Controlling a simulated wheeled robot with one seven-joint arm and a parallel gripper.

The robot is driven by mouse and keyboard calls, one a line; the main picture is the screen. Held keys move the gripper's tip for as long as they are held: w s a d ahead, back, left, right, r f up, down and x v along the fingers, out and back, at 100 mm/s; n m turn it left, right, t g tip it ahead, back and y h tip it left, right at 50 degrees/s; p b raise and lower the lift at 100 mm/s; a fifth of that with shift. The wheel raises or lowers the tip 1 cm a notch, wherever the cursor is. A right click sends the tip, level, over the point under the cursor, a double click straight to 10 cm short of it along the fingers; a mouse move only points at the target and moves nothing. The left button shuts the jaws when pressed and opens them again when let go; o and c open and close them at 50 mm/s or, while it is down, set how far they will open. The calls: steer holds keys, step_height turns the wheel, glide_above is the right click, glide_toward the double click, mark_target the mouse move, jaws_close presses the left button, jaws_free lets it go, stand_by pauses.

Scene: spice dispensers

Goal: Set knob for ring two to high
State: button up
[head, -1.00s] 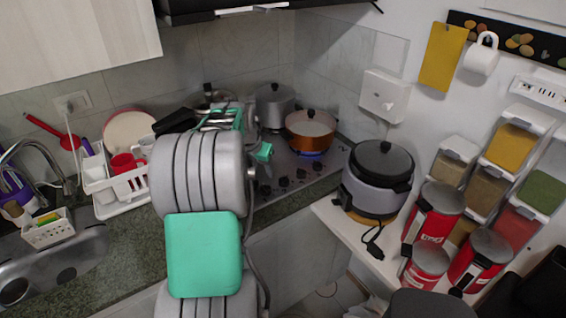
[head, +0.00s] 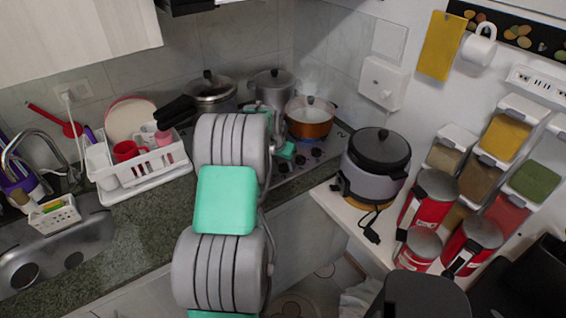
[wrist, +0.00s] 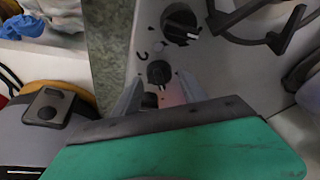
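The stove (head: 290,168) is in the back corner in the head view, with a row of dark knobs along its front, partly hidden by my arm. In the wrist view, a large black knob (wrist: 180,25) with a pale mark sits at the top of the grey panel, and a smaller black knob (wrist: 159,72) is below it. My gripper (wrist: 160,88) points at this panel. Its two grey fingers stand apart, on either side of the area just below the smaller knob; contact cannot be told. In the head view the fingers are hidden behind my arm.
A copper pot (head: 309,122) stands on the stove, with a silver pot (head: 272,88) and a lidded pan (head: 212,95) beside it. A rice cooker (head: 372,175) stands on the white shelf at the right. A dish rack (head: 145,172) is on the left counter.

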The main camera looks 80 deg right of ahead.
jaws_close()
steer(key=shift+s+f+n+b, duration=0.1)
steer(key=shift+f+n+b, duration=0.25)
steer(key=shift+b, duration=0.6)
steer(key=shift+r+n+t+b, duration=0.1)
steer(key=shift+n+t+b, duration=0.2)
steer(key=shift+n+b, duration=0.15)
steer(key=shift+r, duration=0.15)
steer(key=shift+r+n, duration=0.1)
steer(key=shift+n, duration=0.2)
steer(key=shift+o, duration=0.8)
jaws_free()
